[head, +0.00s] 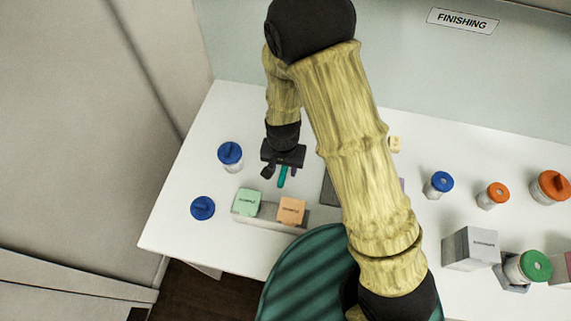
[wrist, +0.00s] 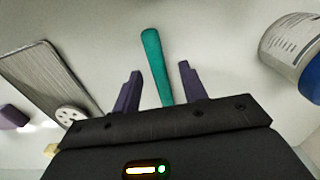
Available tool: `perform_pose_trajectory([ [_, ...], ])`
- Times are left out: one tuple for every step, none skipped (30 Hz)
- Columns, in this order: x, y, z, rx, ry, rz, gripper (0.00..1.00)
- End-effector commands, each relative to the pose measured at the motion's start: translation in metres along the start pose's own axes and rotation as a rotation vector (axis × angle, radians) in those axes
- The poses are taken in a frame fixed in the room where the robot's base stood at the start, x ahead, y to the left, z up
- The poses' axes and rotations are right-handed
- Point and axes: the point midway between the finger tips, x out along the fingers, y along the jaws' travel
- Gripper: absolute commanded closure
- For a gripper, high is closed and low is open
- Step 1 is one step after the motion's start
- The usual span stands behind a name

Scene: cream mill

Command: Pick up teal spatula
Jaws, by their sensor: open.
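The teal spatula (wrist: 152,55) lies on the white table. In the wrist view its rounded teal end points up and away from my gripper, and its near part passes behind the gripper body. My gripper (wrist: 158,85) is open, with one purple finger on each side of the teal shaft and a gap on both sides. In the head view a short teal piece of the spatula (head: 282,176) shows just below my gripper (head: 281,172); the rest is hidden by the gripper.
A blue-lidded jar (head: 230,155) stands left of my gripper, with a blue lid (head: 203,208) nearer the front. A green block (head: 247,202) and an orange block (head: 291,211) sit in front. A grey plate (wrist: 50,85) lies left in the wrist view. Several jars stand at right.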

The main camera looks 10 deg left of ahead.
Motion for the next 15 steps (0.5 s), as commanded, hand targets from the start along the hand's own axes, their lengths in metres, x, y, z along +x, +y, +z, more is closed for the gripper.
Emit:
perform_pose_trajectory([
  [-0.0002, 0.0000, 0.0000, 0.000, 0.000, 0.000, 0.57],
  [-0.0002, 0.0000, 0.0000, 0.000, 0.000, 0.000, 0.57],
  [-0.0002, 0.0000, 0.0000, 0.000, 0.000, 0.000, 0.57],
  [-0.0002, 0.0000, 0.0001, 0.000, 0.000, 0.000, 0.57],
  [-0.0002, 0.0000, 0.0001, 0.000, 0.000, 0.000, 0.57],
  [-0.0002, 0.0000, 0.0001, 0.000, 0.000, 0.000, 0.57],
  [-0.0002, 0.0000, 0.0001, 0.000, 0.000, 0.000, 0.57],
  [-0.0002, 0.0000, 0.0001, 0.000, 0.000, 0.000, 0.57],
  [-0.0002, 0.0000, 0.0001, 0.000, 0.000, 0.000, 0.57],
  [-0.0002, 0.0000, 0.0001, 0.000, 0.000, 0.000, 0.59],
  [-0.0002, 0.0000, 0.0001, 0.000, 0.000, 0.000, 0.65],
  [-0.0002, 0.0000, 0.0001, 0.000, 0.000, 0.000, 0.73],
  [-0.0002, 0.0000, 0.0001, 0.000, 0.000, 0.000, 0.79],
  [-0.0002, 0.0000, 0.0001, 0.000, 0.000, 0.000, 0.85],
  [-0.0002, 0.0000, 0.0001, 0.000, 0.000, 0.000, 0.93],
])
